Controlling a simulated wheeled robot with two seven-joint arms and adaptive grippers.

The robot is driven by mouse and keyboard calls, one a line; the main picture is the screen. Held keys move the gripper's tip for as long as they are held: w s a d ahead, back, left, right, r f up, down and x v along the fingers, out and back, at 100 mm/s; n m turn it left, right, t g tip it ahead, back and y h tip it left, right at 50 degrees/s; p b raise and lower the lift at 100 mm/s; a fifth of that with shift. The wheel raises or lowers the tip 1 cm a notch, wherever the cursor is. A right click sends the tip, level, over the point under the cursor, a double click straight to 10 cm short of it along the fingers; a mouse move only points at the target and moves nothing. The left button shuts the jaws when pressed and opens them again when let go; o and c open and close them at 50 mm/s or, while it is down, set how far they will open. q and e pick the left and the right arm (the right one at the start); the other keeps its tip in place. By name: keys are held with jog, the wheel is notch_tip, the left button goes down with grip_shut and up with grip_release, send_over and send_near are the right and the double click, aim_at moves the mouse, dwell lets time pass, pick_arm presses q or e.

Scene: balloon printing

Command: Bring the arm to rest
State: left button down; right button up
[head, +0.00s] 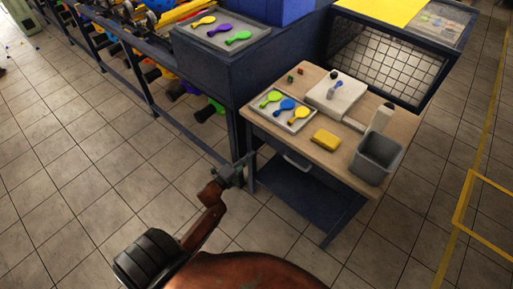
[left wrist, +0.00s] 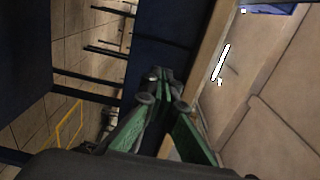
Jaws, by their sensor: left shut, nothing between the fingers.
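My left gripper (head: 246,160) is in front of the left edge of the wooden work table (head: 348,157), below the tray on it. In the left wrist view the gripper (left wrist: 163,78) shows its green fingers closed together with nothing between them. The dark side of the table frame is beside the fingers. My left arm reaches up from the bottom of the head view. My right gripper is in neither view.
The table holds a tray (head: 268,120) with green, blue and yellow balloons, a yellow block (head: 326,139), a white device (head: 336,92) and a grey bin (head: 377,158). A second balloon tray (head: 239,42) lies on the blue bench behind.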

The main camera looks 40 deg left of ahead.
pick_arm(q)
jog(key=shift+s, duration=1.7)
jog(key=s+d+f+n+g+y, duration=0.1)
jog(key=s+f+n+g, duration=0.2)
jog(key=s+f, duration=0.65)
jog(key=s+d+f+n+g, duration=0.1)
jog(key=s+f+n+g, duration=0.25)
jog(key=f, duration=1.15)
jog(key=s+d+f+n+g+y, duration=0.1)
jog(key=s+f+n+g, duration=0.25)
jog(key=s+f, duration=0.6)
jog(key=s+d+f+n+g, duration=0.2)
jog(key=s+f, duration=0.3)
jog(key=s, duration=0.5)
jog(key=s+d+f+n+g, duration=0.2)
jog(key=s+f, duration=0.4)
jog(key=s, duration=0.4)
jog(key=s+d+f+n+g+h+p, duration=0.1)
jog(key=s+d+f+n+g, duration=0.1)
jog(key=s+f, duration=0.4)
jog(key=s+d+g, duration=0.1)
jog(key=s+d, duration=0.1)
jog(key=s, duration=0.2)
jog(key=shift+s+d+f+n+g, duration=0.25)
jog(key=shift+d+n+g, duration=0.05)
jog(key=shift+d+n, duration=0.1)
